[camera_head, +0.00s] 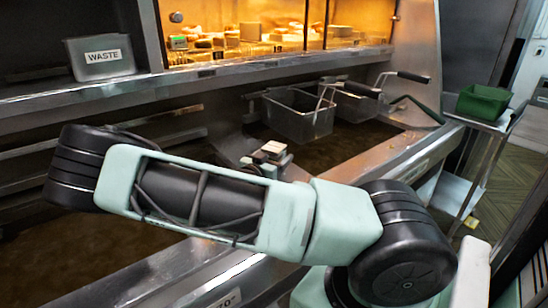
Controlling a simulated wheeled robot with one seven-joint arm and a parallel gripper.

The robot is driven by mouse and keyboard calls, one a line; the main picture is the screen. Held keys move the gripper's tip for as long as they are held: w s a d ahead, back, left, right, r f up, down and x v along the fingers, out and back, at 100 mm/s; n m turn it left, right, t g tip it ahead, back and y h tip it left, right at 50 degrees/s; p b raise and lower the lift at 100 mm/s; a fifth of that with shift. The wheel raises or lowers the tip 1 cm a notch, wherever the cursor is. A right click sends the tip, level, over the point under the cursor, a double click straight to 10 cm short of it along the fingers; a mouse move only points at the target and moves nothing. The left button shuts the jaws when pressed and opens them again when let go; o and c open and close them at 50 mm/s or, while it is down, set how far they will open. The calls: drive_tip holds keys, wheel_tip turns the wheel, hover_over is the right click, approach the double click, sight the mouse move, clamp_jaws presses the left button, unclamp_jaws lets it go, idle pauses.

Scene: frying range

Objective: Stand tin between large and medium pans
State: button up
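I cannot make out a tin, a large pan or a medium pan in the head view. My arm crosses the foreground from lower right to left and covers part of the fryer, so things behind it are hidden. My gripper does not show in a form I can identify.
Two wire fry baskets (298,118) hang over the dark fryer vat (335,150). A grey bin marked WASTE (101,58) stands on the steel shelf (215,78) at upper left. A lit cabinet behind holds small blurred items (250,32). A green tray (483,103) sits on a side stand at right.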

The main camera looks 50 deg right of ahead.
drive_tip(key=shift+r, duration=0.15)
drive_tip(key=s+a+b, duration=0.2)
drive_tip(key=a, duration=1)
